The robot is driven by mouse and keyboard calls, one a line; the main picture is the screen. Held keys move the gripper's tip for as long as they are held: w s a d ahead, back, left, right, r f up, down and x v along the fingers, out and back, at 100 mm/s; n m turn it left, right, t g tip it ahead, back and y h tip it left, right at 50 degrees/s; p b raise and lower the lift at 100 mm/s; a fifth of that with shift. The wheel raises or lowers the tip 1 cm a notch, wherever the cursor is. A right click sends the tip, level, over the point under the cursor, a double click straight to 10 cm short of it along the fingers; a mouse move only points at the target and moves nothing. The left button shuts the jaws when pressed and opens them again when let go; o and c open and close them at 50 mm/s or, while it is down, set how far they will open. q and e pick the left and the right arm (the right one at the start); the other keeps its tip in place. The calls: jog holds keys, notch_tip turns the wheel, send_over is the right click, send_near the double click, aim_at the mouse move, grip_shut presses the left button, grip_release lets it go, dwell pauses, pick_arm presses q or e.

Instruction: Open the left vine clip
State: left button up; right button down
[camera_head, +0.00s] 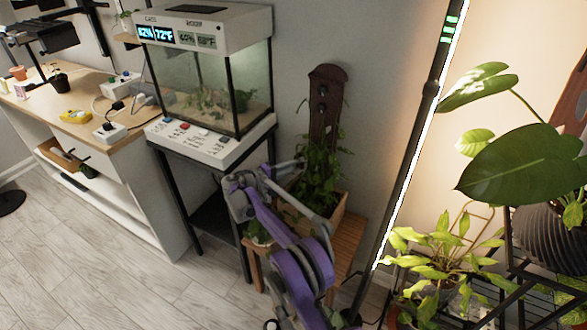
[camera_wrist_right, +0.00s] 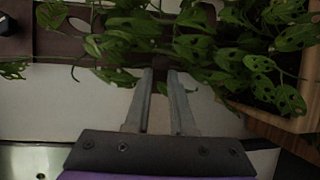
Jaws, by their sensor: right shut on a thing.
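The vine plant (camera_head: 318,180) grows from a wooden planter (camera_head: 332,217) and climbs a dark brown board (camera_head: 327,105) that leans on the wall and bears round dark knobs. In the right wrist view its leaves (camera_wrist_right: 255,65) hang across the brown board (camera_wrist_right: 60,47). My right gripper (camera_head: 302,163) reaches from the left into the foliage. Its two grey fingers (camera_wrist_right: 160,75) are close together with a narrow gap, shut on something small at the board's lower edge. Leaves and shadow hide what it is. I cannot make out the left vine clip. My left gripper is out of view.
A glass terrarium (camera_head: 210,85) on a black stand is left of the vine. A wooden stool (camera_head: 350,245) carries the planter. A tall lit pole (camera_head: 415,130) and large leafy plants (camera_head: 520,165) crowd the right. Floor (camera_head: 130,290) at lower left is clear.

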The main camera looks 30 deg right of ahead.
jog(key=shift+s, duration=0.1)
jog(key=c, duration=0.8)
grip_release()
jog(key=shift+o, duration=0.2)
jog(key=a+r+p, duration=0.1)
jog(key=a, duration=0.9)
jog(key=shift+s+a, duration=0.15)
jog(key=shift+a, duration=0.2)
jog(key=shift+r, duration=0.1)
